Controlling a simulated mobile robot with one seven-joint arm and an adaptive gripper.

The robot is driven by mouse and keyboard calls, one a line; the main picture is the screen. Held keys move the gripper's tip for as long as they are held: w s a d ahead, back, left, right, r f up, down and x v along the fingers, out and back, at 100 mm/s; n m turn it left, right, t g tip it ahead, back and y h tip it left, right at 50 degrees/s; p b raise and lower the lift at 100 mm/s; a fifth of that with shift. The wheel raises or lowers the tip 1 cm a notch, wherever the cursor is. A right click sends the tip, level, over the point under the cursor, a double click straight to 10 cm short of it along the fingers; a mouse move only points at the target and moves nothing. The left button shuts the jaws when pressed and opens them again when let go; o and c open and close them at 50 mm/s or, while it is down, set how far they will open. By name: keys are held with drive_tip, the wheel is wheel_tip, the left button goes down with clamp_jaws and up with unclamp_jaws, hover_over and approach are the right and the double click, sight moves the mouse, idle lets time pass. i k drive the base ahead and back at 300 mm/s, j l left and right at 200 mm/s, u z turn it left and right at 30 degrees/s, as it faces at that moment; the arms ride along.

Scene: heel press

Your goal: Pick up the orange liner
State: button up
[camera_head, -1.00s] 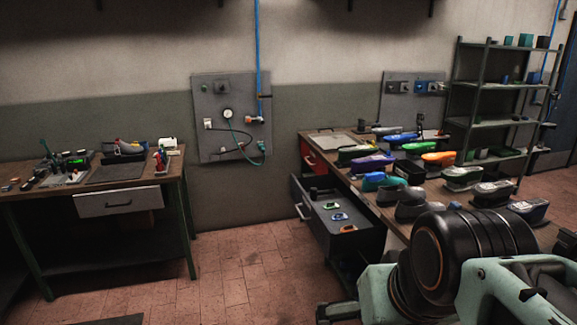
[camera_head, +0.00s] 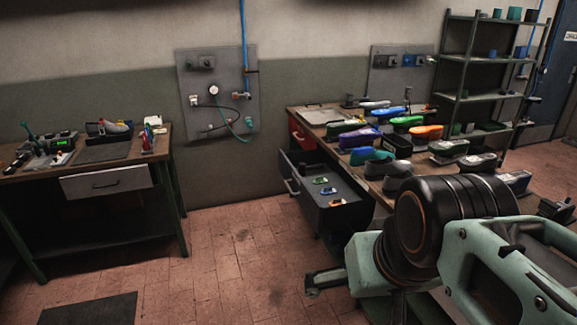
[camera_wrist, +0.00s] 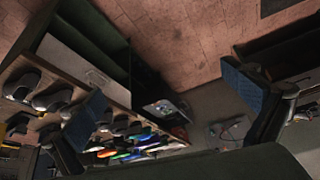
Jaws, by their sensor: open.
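In the head view an orange shoe-shaped piece (camera_head: 426,132) lies in the coloured row on the right workbench (camera_head: 376,196). A small orange-marked piece (camera_head: 338,202) also lies in the open drawer (camera_head: 345,217) below, with a green piece (camera_head: 320,181) and a blue piece (camera_head: 328,191). I cannot tell which orange piece is the liner. In the wrist view my gripper (camera_wrist: 163,84) is open, its blue-padded fingers wide apart with nothing between them. The drawer (camera_wrist: 163,106) and coloured row show small beyond the fingers. My gripper is well short of both.
Grey and dark shoe shapes (camera_head: 447,147) crowd the right workbench. A shelf rack (camera_head: 481,96) stands behind it. A left workbench (camera_head: 40,179) holds tools. The tiled floor (camera_head: 230,255) between the benches is clear, apart from a dark mat (camera_head: 90,310).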

sight(337, 201)
drive_tip(key=z, duration=1.7)
drive_tip(key=u, duration=1.4)
drive_tip(key=i+u, duration=0.15)
drive_tip(key=i, duration=1.85)
